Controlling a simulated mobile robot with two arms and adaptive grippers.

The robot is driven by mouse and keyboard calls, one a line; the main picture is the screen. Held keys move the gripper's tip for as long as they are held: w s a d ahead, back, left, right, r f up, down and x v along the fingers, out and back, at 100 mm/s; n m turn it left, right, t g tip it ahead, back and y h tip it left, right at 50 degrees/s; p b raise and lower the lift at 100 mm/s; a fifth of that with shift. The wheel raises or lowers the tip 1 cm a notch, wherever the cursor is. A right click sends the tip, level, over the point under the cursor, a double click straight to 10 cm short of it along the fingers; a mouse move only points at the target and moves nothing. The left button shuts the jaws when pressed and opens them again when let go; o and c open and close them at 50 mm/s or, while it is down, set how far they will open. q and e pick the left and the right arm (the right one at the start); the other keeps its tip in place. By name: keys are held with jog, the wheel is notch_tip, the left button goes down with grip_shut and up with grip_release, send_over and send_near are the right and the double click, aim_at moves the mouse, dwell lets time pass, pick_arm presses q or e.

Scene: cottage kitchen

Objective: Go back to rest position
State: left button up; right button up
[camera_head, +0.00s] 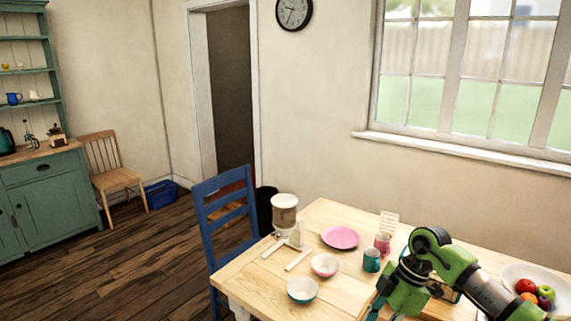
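A green, black and silver arm of mine (447,265) comes in at the lower right. It bends at a black joint and hangs over the right part of the wooden table (330,217). No fingertips can be made out on it, and its lower end reaches the bottom of the picture. No arm comes in from the left, and my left gripper is not in view.
On the table are a dispenser on a white stand (285,212), a pink plate (340,237), a pink bowl (325,265), a teal bowl (302,290), cups (371,261) and a fruit bowl (515,272). A blue chair (212,212) stands left; open floor lies beyond.

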jog(key=w+a+f+t+y, duration=0.1)
jog(key=a+f+t+y, duration=0.1)
jog(key=a+f+y, duration=0.4)
jog(key=a+f+t+y, duration=0.1)
jog(key=a+y, duration=0.2)
jog(key=a, duration=0.6)
jog(key=s+d+f+m+t+h, duration=0.1)
jog(key=d+f+m+t+h, duration=0.35)
jog(key=f, duration=0.75)
jog(key=s+d+f+m+t+h, duration=0.2)
jog(key=d+f+m+t, duration=0.4)
jog(key=f, duration=0.6)
jog(key=s+d+f+m+g+h, duration=0.2)
jog(key=s+d+f+g, duration=0.1)
jog(key=s+f, duration=0.55)
jog(key=s+d+f+m+g+h, duration=0.1)
jog(key=s+d+f+g+h, duration=0.15)
jog(key=s+f, duration=0.6)
jog(key=s+d+f+m+g+h, duration=0.25)
jog(key=s+f, duration=0.25)
jog(key=s, duration=0.8)
jog(key=s+f+g+b, duration=0.1)
jog(key=s+f+g, duration=0.2)
jog(key=s, duration=1.3)
jog(key=shift+s+g, duration=0.35)
jog(key=shift+g, duration=0.1)
jog(key=shift+d+f, duration=0.1)
